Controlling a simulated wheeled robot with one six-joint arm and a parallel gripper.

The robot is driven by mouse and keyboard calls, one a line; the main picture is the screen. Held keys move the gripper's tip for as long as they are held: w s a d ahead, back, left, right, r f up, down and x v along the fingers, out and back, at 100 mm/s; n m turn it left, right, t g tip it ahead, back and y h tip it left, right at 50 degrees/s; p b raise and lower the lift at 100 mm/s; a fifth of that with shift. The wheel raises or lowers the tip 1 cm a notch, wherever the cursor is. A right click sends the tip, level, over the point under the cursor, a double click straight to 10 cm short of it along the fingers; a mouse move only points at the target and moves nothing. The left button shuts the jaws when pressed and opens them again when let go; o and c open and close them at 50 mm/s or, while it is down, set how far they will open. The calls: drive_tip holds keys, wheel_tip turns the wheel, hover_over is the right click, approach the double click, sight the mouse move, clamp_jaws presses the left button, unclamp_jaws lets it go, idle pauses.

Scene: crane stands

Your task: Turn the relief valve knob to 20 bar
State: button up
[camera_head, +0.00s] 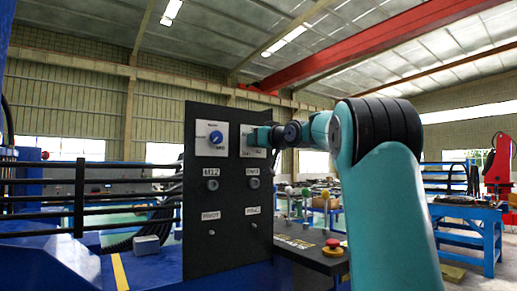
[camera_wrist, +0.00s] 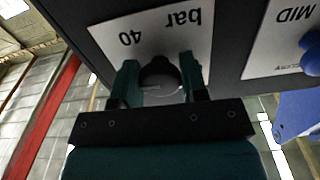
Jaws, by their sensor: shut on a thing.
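The relief valve knob (camera_wrist: 159,70) is dark and round, on a white plate (camera_wrist: 112,36) on the black panel (camera_head: 228,222). The plate reads "40" and "bar", upside down in the wrist view. My gripper (camera_wrist: 161,73) is shut on this knob, one finger on each side. The fingers hide the rest of the scale, and I cannot read the knob's pointer. In the head view my gripper (camera_head: 258,137) reaches the panel's upper right plate and covers the knob.
A blue knob (camera_head: 216,137) on a white plate sits to the left on the panel; it also shows in the wrist view (camera_wrist: 312,58). Several small knobs and labels lie below. A red stop button (camera_head: 333,244) is on the console to the right. Black hoses hang left of the panel.

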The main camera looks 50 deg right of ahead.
drive_tip(key=shift+n, duration=0.3)
idle(0.4)
drive_tip(key=o, duration=0.9)
drive_tip(key=shift+o, duration=0.2)
drive_tip(key=shift+s, duration=0.1)
drive_tip(key=b+v, duration=0.5)
drive_tip(key=v, duration=1.2)
drive_tip(key=shift+s, duration=0.15)
